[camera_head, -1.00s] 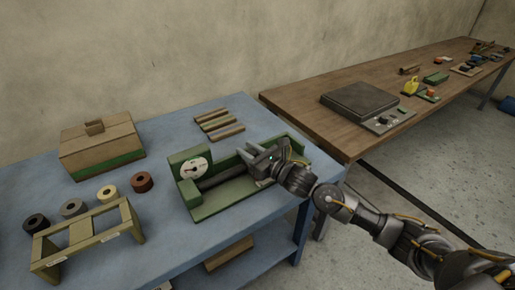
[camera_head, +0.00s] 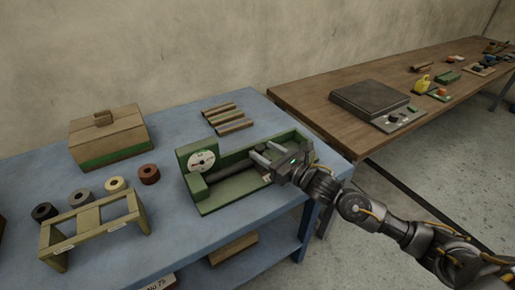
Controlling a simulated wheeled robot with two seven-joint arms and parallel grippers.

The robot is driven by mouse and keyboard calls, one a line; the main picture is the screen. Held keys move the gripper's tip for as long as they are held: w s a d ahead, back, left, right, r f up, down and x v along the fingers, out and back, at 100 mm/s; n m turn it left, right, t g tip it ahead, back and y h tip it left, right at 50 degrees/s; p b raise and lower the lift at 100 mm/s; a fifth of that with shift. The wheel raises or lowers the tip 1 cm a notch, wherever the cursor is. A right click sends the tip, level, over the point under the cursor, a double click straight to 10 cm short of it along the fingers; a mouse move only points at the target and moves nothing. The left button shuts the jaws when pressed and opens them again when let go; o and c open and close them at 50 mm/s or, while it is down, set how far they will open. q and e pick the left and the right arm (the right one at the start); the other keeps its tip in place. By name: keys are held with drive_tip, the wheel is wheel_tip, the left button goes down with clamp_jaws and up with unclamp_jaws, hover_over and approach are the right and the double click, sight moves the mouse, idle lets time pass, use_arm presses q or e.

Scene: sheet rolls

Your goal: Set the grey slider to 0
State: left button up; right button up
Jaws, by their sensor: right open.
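I cannot make out a grey slider for certain in this view. A green open-topped machine (camera_head: 232,194) stands on the blue bench, with a white round dial (camera_head: 202,160) at its left end. A dark roller or bar (camera_head: 229,172) lies lengthwise inside it. My right gripper (camera_head: 262,155) is open over the right half of this machine, its two fingers pointing left. Nothing shows between the fingers. The gripper and wrist hide the machine's right part, and I cannot tell whether they touch it. My left gripper is out of view.
The blue bench (camera_head: 160,210) also holds a lidded box (camera_head: 105,140), several coloured rolls, a yellowish wooden stand (camera_head: 92,221) and several brown rods (camera_head: 226,118). A wooden table (camera_head: 310,110) at right carries a dark flat device (camera_head: 369,98) with a small control panel (camera_head: 398,119).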

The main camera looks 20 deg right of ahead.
sight(263, 151)
drive_tip(key=v, duration=0.3)
drive_tip(key=shift+s+d+f, duration=0.1)
drive_tip(key=shift+s, duration=0.1)
drive_tip(key=shift+s+d+b, duration=0.3)
drive_tip(key=shift+s+b, duration=0.05)
drive_tip(key=shift+s, duration=0.15)
drive_tip(key=shift+s+d, duration=0.3)
drive_tip(key=shift+s, duration=0.2)
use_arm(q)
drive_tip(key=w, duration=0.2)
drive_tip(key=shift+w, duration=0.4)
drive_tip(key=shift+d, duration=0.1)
